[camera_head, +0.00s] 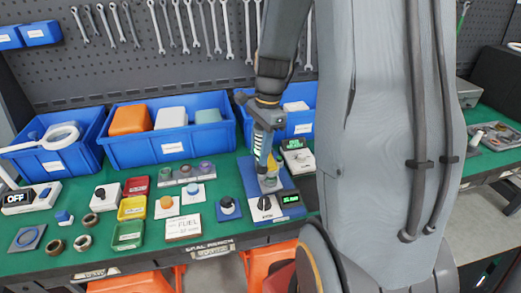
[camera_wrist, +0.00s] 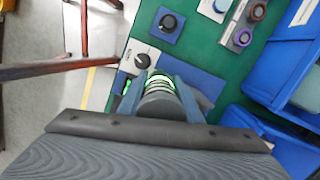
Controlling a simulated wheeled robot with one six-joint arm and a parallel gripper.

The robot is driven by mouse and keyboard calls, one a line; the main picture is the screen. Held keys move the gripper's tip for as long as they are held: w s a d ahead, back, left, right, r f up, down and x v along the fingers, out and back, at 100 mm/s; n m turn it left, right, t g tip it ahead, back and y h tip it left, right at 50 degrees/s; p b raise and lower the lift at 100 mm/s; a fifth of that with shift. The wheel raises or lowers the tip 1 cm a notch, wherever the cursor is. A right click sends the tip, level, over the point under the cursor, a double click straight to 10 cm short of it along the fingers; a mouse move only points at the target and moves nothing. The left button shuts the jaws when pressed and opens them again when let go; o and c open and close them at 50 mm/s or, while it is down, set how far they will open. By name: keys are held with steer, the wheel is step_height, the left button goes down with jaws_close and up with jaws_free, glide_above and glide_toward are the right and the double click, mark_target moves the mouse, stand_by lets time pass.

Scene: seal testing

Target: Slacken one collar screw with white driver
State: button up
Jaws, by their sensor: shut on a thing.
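My gripper (camera_head: 262,150) points down over a blue test fixture (camera_head: 291,211) on the green bench. In the wrist view my gripper (camera_wrist: 160,86) has its two fingers on either side of a dark, round handle with white bands (camera_wrist: 160,82), and is shut on it. This looks like the white driver (camera_head: 262,141); its tip is hidden. Under it a pale metal cylinder (camera_head: 269,183) stands on the fixture, with a yellow part (camera_head: 271,162) just above. I cannot make out a collar screw, or whether the driver touches one.
A black knob (camera_head: 264,203) and a lit green display (camera_head: 291,198) sit at the fixture's front. Blue bins (camera_head: 170,146) stand behind. Small trays, knobs and rings crowd the bench to the left. My grey arm hides much of the right side.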

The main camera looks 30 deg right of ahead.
mark_target(260, 127)
steer(key=shift+r+p, duration=3.15)
steer(key=shift+r, duration=0.35)
